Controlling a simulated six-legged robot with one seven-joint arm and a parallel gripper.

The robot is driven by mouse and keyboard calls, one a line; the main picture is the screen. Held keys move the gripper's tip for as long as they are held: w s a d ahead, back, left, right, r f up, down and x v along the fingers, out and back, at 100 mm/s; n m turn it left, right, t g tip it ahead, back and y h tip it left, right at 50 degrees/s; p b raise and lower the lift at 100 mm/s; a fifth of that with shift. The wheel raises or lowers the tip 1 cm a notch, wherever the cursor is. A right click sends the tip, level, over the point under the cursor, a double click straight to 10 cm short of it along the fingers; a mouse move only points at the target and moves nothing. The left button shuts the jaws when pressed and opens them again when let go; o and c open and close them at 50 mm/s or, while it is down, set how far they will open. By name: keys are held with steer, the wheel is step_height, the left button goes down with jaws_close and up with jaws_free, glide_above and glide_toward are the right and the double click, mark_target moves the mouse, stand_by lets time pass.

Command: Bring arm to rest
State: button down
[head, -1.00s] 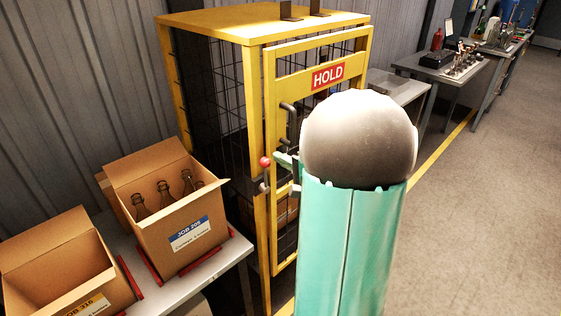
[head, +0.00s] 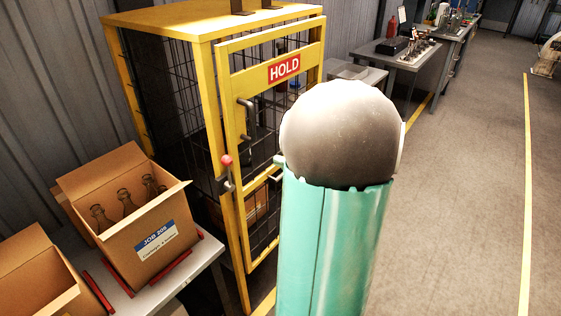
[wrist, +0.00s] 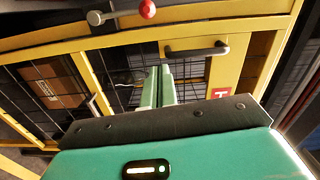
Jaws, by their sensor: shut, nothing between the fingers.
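My arm (head: 330,235), green with a large grey rounded joint, stands upright in the middle of the head view and hides my gripper there. In the wrist view my gripper (wrist: 159,72) shows two green fingers together, with nothing between them. They point toward the yellow-framed cage door. The door's dark handle (wrist: 196,50) is right of the fingertips in that view, and a red knob (wrist: 147,9) is above them. I cannot tell the exact gap between fingertips and door.
The yellow mesh cage (head: 160,19) with a red HOLD sign (head: 284,68) stands close on the left. A box of bottles (head: 150,235) sits on a low table at left. Workbenches (head: 410,57) stand farther back. Open floor (head: 460,200) lies at right.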

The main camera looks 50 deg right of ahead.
stand_by(0.3)
steer(key=w+a+r+n+g+y, duration=0.15)
steer(key=a+n+g+y, duration=0.25)
steer(key=a, duration=0.7)
steer(key=w+a+n+g+y, duration=0.2)
steer(key=a+n+g+y, duration=0.15)
steer(key=a, duration=0.75)
steer(key=s+a+r+n+g+h, duration=0.1)
steer(key=s+a+n+g+h, duration=0.4)
steer(key=s+a+n+h, duration=0.3)
steer(key=shift+s+a+r+h, duration=0.4)
steer(key=shift+s+a+h, duration=0.2)
steer(key=shift+a, duration=1.3)
